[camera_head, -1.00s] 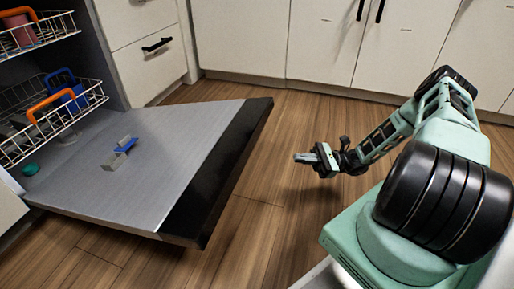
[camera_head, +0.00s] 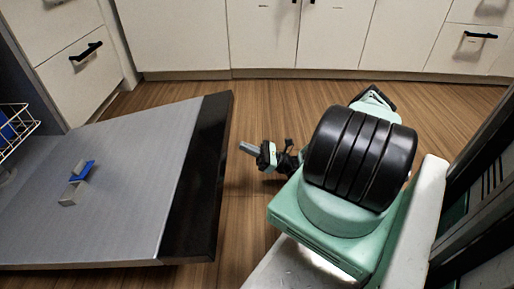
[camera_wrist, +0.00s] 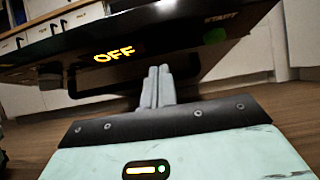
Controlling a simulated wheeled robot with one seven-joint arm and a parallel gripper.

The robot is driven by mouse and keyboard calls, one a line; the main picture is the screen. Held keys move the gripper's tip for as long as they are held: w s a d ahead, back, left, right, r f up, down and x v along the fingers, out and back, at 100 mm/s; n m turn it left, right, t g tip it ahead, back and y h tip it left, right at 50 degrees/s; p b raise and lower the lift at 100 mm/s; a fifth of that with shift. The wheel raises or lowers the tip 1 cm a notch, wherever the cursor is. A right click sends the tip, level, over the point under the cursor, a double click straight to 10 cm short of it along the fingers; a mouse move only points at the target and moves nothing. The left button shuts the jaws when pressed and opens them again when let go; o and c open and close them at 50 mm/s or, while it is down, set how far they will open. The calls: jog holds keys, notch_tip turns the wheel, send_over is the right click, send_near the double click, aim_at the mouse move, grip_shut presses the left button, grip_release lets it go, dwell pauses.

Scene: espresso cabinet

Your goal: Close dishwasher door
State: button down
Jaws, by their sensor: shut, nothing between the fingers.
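The dishwasher door (camera_head: 125,165) lies folded down, its grey inner face up and tilted, with a black strip (camera_head: 200,170) along its free edge. In the wrist view the dark door edge (camera_wrist: 180,35) spans the top, with a yellow "OFF" display and a green "START" mark. My gripper (camera_head: 247,149) is low over the floor, just right of the door's free edge. In the wrist view its two fingers (camera_wrist: 158,80) are together and empty, pointing toward the door's underside. Whether they touch it I cannot tell.
A small grey and blue part (camera_head: 77,183) sits on the door's inner face. A wire rack (camera_head: 18,128) shows at the left edge. White cabinets (camera_head: 300,40) line the back. Wooden floor (camera_head: 250,215) is clear between door and my base. A dark upright structure (camera_head: 480,190) stands at right.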

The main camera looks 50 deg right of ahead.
notch_tip(320, 180, up, 5)
jog(key=w+a+p, duration=0.2)
jog(key=p, duration=0.1)
jog(key=shift+w+r, duration=0.2)
jog(key=shift+w, duration=0.15)
jog(key=shift+a, duration=0.1)
